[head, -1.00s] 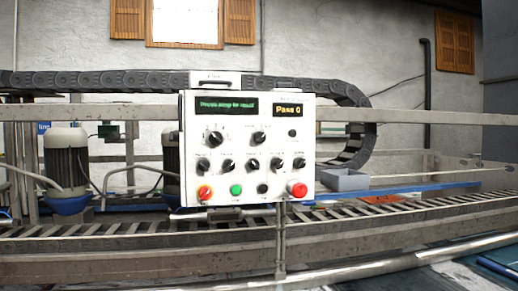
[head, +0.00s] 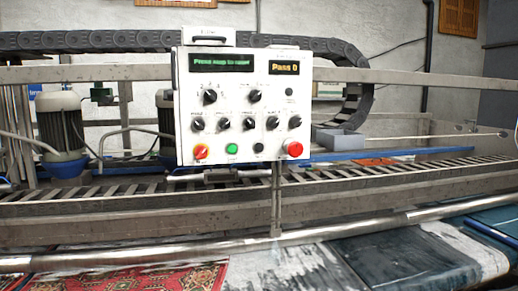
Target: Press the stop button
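A white control panel (head: 243,108) stands on a post in the middle of the head view. A large round red button (head: 293,148), which looks like the stop button, sits at its lower right corner. A green button (head: 232,149) and a black button (head: 258,147) are to its left on the same row. The left display (head: 221,63) shows green text starting "Press"; the right display (head: 284,69) reads "Pass 0". Neither of my grippers is in view.
A slatted metal frame with a long rail (head: 120,254) runs across below the panel. A patterned red rug (head: 130,281) and a dark teal rug (head: 400,262) lie in front. A cable chain (head: 100,41) passes behind.

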